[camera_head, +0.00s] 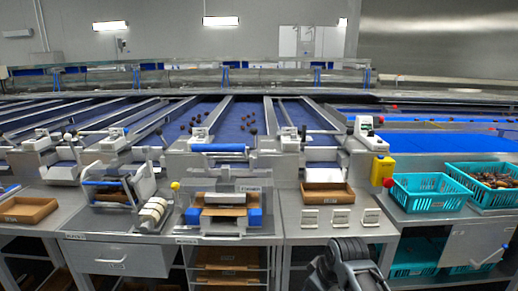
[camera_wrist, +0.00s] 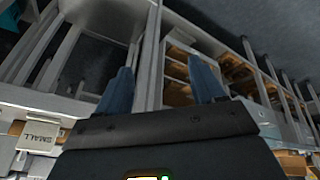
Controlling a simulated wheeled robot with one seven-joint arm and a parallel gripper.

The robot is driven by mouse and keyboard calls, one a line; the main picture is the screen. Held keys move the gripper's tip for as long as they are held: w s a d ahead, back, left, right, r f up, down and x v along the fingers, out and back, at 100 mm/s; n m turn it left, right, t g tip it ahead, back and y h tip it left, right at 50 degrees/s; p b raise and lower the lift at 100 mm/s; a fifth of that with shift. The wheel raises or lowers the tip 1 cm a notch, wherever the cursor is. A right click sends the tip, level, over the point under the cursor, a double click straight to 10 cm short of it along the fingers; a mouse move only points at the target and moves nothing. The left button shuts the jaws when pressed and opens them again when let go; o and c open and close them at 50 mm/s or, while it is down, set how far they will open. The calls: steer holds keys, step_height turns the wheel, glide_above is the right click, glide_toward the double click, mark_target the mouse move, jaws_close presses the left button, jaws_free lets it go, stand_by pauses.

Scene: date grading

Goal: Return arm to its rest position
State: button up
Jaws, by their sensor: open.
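My arm (camera_head: 346,264) shows as a dark, folded shape at the bottom of the head view, right of centre, in front of the steel workbench (camera_head: 310,238). Its fingertips cannot be made out there. In the wrist view my gripper (camera_wrist: 160,84) has two blue fingers set wide apart, with nothing between them. Behind the fingers is a grey steel frame with shelves (camera_wrist: 178,70) holding brown trays.
Two teal baskets stand at the right, one empty-looking (camera_head: 428,192) and one holding brown dates (camera_head: 490,178). A yellow box (camera_head: 382,171) stands beside them. A brown tray (camera_head: 327,196) and small white label stands (camera_head: 340,218) are near my arm. Blue conveyor belts (camera_head: 235,120) run behind.

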steer(key=s+f+m+t, duration=0.25)
steer(key=s+f, duration=0.65)
steer(key=s, duration=0.5)
steer(key=s+d+m+t, duration=0.1)
steer(key=s+m+t, duration=0.2)
steer(key=s, duration=1.2)
steer(key=s+d+r+m+t+h, duration=0.1)
steer(key=s+d+r, duration=0.1)
steer(key=s+r, duration=0.4)
steer(key=s+d+r+m+t, duration=0.15)
steer(key=s+r, duration=0.25)
steer(key=s, duration=0.4)
steer(key=s+d+r+t, duration=0.1)
steer(key=s+r, duration=0.4)
steer(key=r, duration=0.3)
steer(key=s+d+r+t, duration=0.1)
steer(key=s+r, duration=0.4)
steer(key=r, duration=0.3)
steer(key=shift+t+h, duration=0.4)
